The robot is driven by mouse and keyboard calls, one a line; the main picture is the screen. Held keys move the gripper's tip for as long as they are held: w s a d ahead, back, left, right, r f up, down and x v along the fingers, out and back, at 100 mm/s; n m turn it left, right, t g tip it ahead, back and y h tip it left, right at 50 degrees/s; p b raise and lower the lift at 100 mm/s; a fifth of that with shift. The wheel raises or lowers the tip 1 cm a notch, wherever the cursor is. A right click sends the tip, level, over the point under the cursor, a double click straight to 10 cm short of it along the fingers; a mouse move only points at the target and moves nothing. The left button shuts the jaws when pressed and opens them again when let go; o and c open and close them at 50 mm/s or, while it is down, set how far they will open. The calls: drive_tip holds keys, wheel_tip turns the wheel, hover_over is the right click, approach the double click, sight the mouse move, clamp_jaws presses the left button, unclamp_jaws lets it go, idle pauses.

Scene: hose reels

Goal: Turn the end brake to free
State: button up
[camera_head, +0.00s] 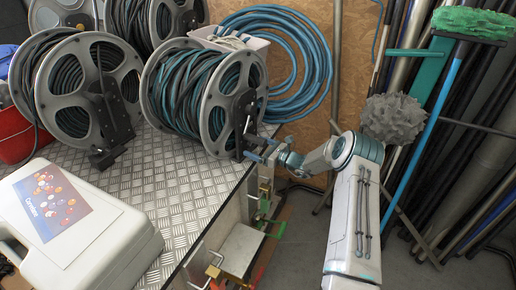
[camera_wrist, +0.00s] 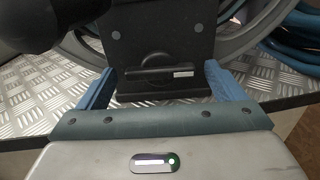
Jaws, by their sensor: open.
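The hose reel (camera_head: 216,112) with teal and black hose stands at the right end of the metal-plated bench. Its dark end bracket (camera_head: 243,118) is on the side facing my arm. My gripper (camera_head: 258,148) is at the foot of this bracket. In the wrist view, the end brake (camera_wrist: 155,74) looks like a flat dark bar with a pale tip, lying nearly level on the dark bracket plate. My gripper (camera_wrist: 158,82) is open there, with one blue finger on each side of the bar. I cannot tell whether either finger touches the bracket.
Other hose reels (camera_head: 88,88) stand to the left and behind. A white case (camera_head: 75,225) lies at the front left of the bench (camera_head: 165,190). Coiled blue hose (camera_head: 300,60) hangs behind. A green broom (camera_head: 470,22) and poles lean at the right.

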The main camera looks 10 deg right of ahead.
drive_tip(key=c, duration=1)
drive_tip(key=shift+f+n+b, duration=0.15)
drive_tip(key=shift+n+b, duration=0.15)
drive_tip(key=shift+b, duration=0.2)
drive_tip(key=n+b, duration=1.7)
drive_tip(key=b, duration=1)
drive_tip(key=shift+d, duration=0.1)
drive_tip(key=shift+r+n, duration=0.2)
drive_tip(key=shift+n, duration=0.1)
drive_tip(key=shift+w, duration=0.1)
